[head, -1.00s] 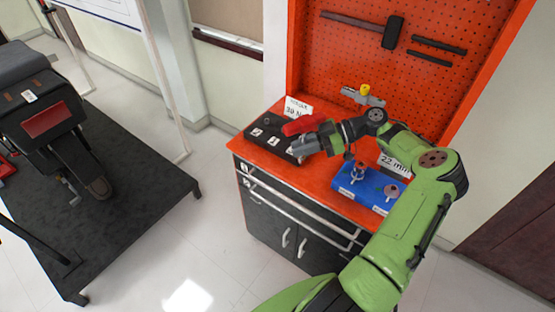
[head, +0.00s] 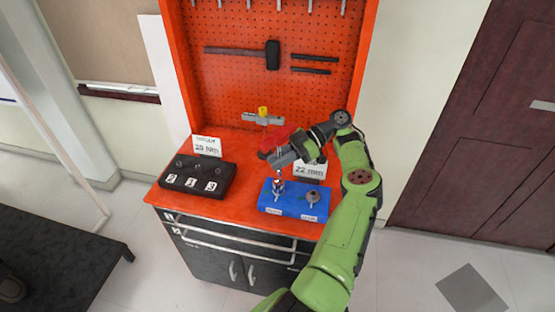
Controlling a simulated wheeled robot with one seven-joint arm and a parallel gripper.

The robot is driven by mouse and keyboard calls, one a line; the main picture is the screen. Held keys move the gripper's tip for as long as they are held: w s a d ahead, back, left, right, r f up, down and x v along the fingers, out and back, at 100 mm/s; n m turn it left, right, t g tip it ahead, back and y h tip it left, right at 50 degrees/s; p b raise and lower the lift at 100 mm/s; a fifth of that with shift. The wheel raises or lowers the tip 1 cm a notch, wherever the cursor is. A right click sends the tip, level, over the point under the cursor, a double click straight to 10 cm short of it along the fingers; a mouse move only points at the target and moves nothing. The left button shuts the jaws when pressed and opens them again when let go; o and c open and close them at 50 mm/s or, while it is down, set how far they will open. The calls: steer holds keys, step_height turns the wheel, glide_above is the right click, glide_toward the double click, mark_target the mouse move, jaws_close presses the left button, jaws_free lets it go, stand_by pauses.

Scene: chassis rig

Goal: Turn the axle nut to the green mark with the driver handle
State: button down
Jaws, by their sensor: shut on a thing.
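The red driver handle (head: 274,141) is in my gripper (head: 283,155), which is shut on it. It is above the left part of the blue block (head: 290,206) on the red bench top. A thin shaft shows below the gripper, over the axle nut post (head: 278,186) at the left of the block. I cannot tell whether the shaft touches the nut. A grey round fitting (head: 313,197) stands on the right of the block. The green mark cannot be made out at this size.
A black block (head: 186,186) labelled 1, 2, 3 sits at the left of the bench, with a torque card (head: 207,146) behind it. A 22 mm card (head: 310,168) stands behind the blue block. A grey tool with a yellow knob (head: 263,113) is near the pegboard (head: 230,80).

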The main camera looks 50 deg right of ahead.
mark_target(280, 171)
steer(key=shift+f+b, duration=1.8)
steer(key=shift+f, duration=0.4)
steer(key=shift+m+t+h+b, duration=0.8)
steer(key=shift+m+t+b, duration=0.4)
steer(key=shift+b, duration=0.45)
steer(key=shift+m+t+h+b, duration=1.4)
steer(key=shift+m+h+b, duration=0.4)
steer(key=shift+b, duration=2.6)
